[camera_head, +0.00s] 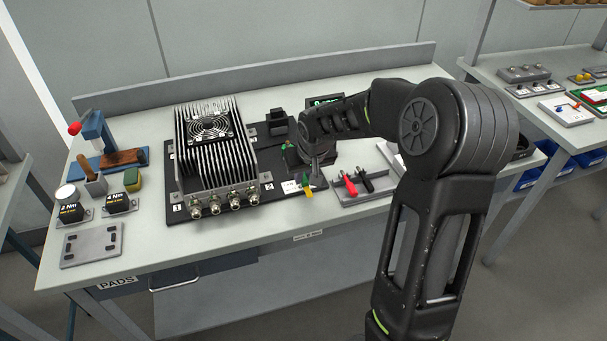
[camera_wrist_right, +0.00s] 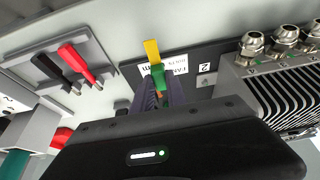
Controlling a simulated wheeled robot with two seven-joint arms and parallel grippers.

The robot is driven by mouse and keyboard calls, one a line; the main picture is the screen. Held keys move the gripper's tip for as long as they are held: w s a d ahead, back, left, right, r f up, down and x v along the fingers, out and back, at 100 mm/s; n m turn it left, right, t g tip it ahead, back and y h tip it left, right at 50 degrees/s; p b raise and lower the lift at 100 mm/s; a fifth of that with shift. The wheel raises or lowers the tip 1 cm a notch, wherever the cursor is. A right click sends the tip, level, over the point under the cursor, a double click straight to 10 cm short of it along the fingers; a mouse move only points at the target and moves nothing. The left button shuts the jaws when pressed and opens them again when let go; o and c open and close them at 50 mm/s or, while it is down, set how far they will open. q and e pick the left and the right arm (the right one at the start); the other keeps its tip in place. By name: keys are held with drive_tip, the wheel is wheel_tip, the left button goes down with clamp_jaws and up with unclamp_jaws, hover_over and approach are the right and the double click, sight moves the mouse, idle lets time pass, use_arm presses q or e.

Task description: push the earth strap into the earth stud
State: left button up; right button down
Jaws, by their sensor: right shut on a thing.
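The earth strap (camera_head: 307,189) is a small yellow-and-green piece at the front right edge of the black base board. In the right wrist view the strap (camera_wrist_right: 153,52) sticks out from between my fingers, yellow end outward. My right gripper (camera_head: 312,176) is shut on the strap, over the board's front right corner beside a white label. In the right wrist view the gripper (camera_wrist_right: 160,92) shows its dark fingers around the green part. I cannot make out the earth stud for certain; the fingers and arm may hide it. My left gripper is not in view.
The finned heatsink unit (camera_head: 213,145), with several round connectors along its front, stands left of the gripper. A grey holder (camera_head: 362,190) with a red and a black lead lies to the right. A grey slotted plate (camera_head: 92,244) lies at the table's left front.

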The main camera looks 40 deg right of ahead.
drive_tip(key=shift+w+d, duration=0.3)
drive_tip(key=shift+w, duration=0.6)
drive_tip(key=shift+w+d, duration=0.35)
drive_tip(key=shift+w, duration=0.55)
drive_tip(key=shift+w+d, duration=0.3)
drive_tip(key=shift+w, duration=0.6)
drive_tip(key=shift+w+d, duration=0.25)
drive_tip(key=shift+w, duration=0.4)
drive_tip(key=shift+w+d, duration=0.2)
drive_tip(key=shift+w, duration=0.45)
drive_tip(key=shift+w+d, duration=0.25)
drive_tip(key=shift+w, duration=0.4)
idle(0.4)
drive_tip(key=c, duration=1.3)
unclamp_jaws()
drive_tip(key=shift+o, duration=0.2)
drive_tip(key=b+v, duration=0.1)
drive_tip(key=v, duration=0.6)
drive_tip(key=shift+r, duration=0.35)
drive_tip(key=shift+s+a, duration=0.1)
drive_tip(key=shift+s, duration=0.05)
